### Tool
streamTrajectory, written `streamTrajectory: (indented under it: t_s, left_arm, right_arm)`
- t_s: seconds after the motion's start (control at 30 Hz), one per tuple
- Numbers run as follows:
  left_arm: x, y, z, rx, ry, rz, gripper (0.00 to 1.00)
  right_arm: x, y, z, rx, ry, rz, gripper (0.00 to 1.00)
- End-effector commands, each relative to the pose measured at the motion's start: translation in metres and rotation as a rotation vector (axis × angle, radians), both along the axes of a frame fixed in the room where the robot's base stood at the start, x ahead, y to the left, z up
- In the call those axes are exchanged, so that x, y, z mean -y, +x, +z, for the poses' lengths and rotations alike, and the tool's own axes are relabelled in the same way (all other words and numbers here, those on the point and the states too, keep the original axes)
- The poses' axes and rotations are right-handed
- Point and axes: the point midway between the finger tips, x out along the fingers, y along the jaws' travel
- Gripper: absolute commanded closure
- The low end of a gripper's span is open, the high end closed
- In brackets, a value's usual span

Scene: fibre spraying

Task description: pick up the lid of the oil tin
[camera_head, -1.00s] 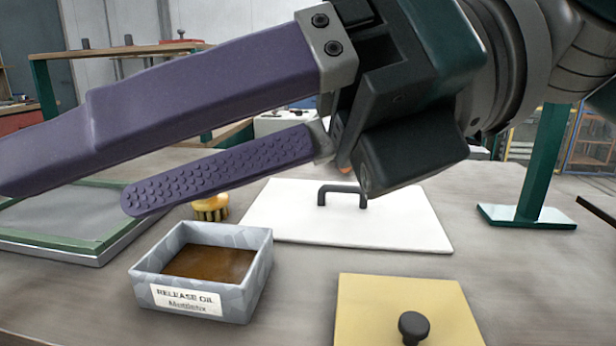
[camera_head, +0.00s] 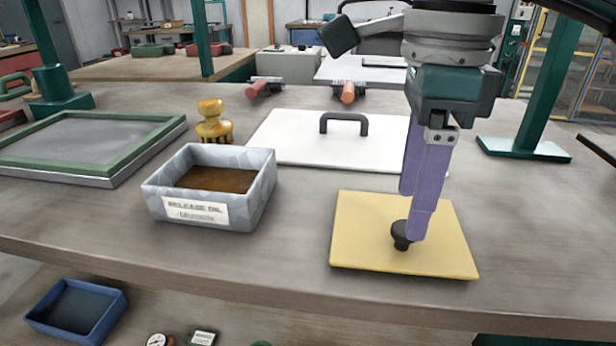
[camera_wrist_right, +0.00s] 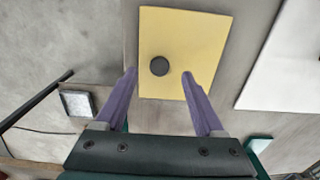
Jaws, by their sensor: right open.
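The grey oil tin (camera_head: 225,206), labelled "RELEASE OIL", stands uncovered on the table with brown liquid inside. The flat yellow lid (camera_head: 365,250) with a black knob (camera_head: 401,242) lies on the table to its right. My right gripper (camera_head: 411,214) is open and points down over the lid, its purple fingers around the knob's position. In the right wrist view the lid (camera_wrist_right: 205,30) is below, and the knob (camera_wrist_right: 159,66) shows between the open fingertips (camera_wrist_right: 159,75). One finger partly hides the knob in the head view. Contact cannot be told. My left gripper is not in view.
A white board (camera_head: 290,140) with a black handle lies behind the lid. A yellow brush (camera_head: 213,125) stands behind the tin, and a green-framed screen (camera_head: 90,172) lies left. A green post (camera_head: 540,110) stands at right. The table's front edge is close to the lid.

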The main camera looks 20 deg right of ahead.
Motion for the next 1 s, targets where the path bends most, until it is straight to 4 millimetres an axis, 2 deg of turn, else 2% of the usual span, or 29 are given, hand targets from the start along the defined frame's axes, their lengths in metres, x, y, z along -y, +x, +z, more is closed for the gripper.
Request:
streamTrajectory:
  t_s: [0.1,0.2,0.47,1.0]
  left_arm:
    - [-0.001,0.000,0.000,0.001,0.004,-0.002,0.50]
    - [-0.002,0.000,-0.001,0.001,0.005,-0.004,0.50]
    - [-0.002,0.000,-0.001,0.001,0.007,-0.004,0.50]
    - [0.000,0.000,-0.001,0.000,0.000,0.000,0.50]
  right_arm:
    - [0.000,-0.001,-0.020,-0.004,0.003,0.000,0.29]
    - [0.000,-0.001,-0.030,-0.002,0.002,0.000,0.29]
    - [0.000,0.000,-0.033,0.000,0.002,0.001,0.29]
    - [0.000,0.000,-0.032,0.000,0.002,0.001,0.90]
